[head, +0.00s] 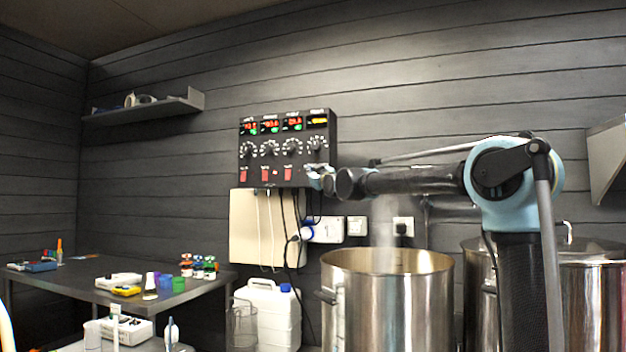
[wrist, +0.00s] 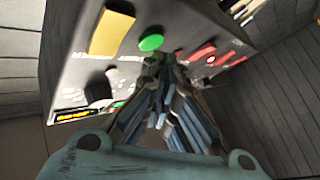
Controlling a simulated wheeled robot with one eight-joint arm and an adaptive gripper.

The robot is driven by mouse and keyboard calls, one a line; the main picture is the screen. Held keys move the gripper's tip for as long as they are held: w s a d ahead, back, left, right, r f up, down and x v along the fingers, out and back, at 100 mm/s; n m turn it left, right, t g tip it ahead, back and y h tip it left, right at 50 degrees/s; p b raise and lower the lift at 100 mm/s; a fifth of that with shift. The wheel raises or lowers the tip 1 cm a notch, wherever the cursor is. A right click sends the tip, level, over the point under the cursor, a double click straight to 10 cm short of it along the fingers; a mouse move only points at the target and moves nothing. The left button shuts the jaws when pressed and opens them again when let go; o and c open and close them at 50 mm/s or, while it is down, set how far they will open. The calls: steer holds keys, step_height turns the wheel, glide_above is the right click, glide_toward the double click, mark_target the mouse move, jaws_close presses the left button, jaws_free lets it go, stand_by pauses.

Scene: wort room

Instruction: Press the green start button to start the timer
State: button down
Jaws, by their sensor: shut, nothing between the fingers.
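The green start button (wrist: 151,42) is a round green disc on the face of the dark control panel (wrist: 68,75) in the wrist view. My gripper (wrist: 158,62) is shut and empty, with its fingertips just below the button in that view. I cannot tell whether they touch it. In the head view, my gripper (head: 316,180) is at the lower right corner of the control panel (head: 256,131), and the green button is hidden behind it. The timer display (head: 317,121) at the panel's upper right shows yellow digits, too small to read.
Red switches (head: 265,173) and dials (head: 269,149) sit left of my gripper on the panel. A steaming open steel pot (head: 380,310) stands below my arm. A lidded pot (head: 590,290) is on the right. A table (head: 75,272) with small items stands at left.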

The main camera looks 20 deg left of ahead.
steer(key=shift+w+r, duration=0.1)
steer(key=shift+w, duration=0.6)
stand_by(1.0)
steer(key=shift+s, duration=0.8)
steer(key=shift+s, duration=0.1)
steer(key=shift+s+a, duration=0.15)
steer(key=shift+s, duration=1.05)
steer(key=shift+s+a, duration=0.1)
steer(key=shift+s, duration=1.1)
